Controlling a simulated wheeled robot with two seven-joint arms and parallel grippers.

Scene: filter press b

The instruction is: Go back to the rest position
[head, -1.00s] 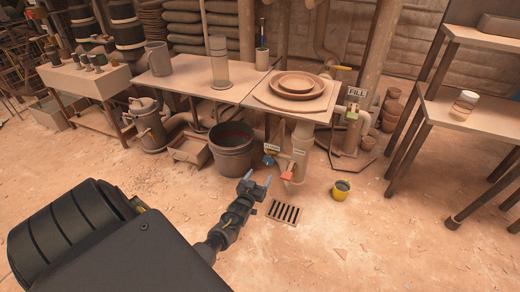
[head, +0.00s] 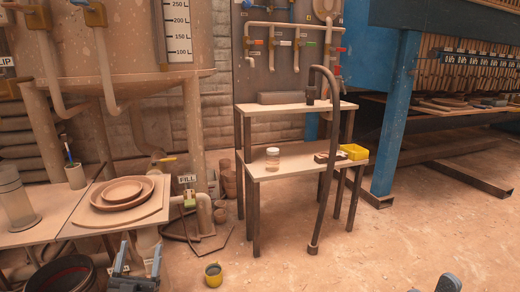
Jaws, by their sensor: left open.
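My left gripper (head: 140,258) shows at the bottom left of the head view. Its two fingers point up and stand apart, with nothing seen between them. It is in front of the low table with the stacked brown dishes (head: 122,192), and a yellow cup (head: 213,275) stands on the floor to its right. A small dark part at the bottom right edge looks like the tip of my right gripper (head: 447,284). Most of it is cut off by the frame, so its jaws cannot be read.
A two-level bench (head: 290,178) holds a jar (head: 272,158) and a yellow bin (head: 353,152). A dark bent pipe (head: 325,170) stands before it. A blue post (head: 395,120) rises at right. A dark bucket (head: 65,275) is at lower left. Floor at right front is clear.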

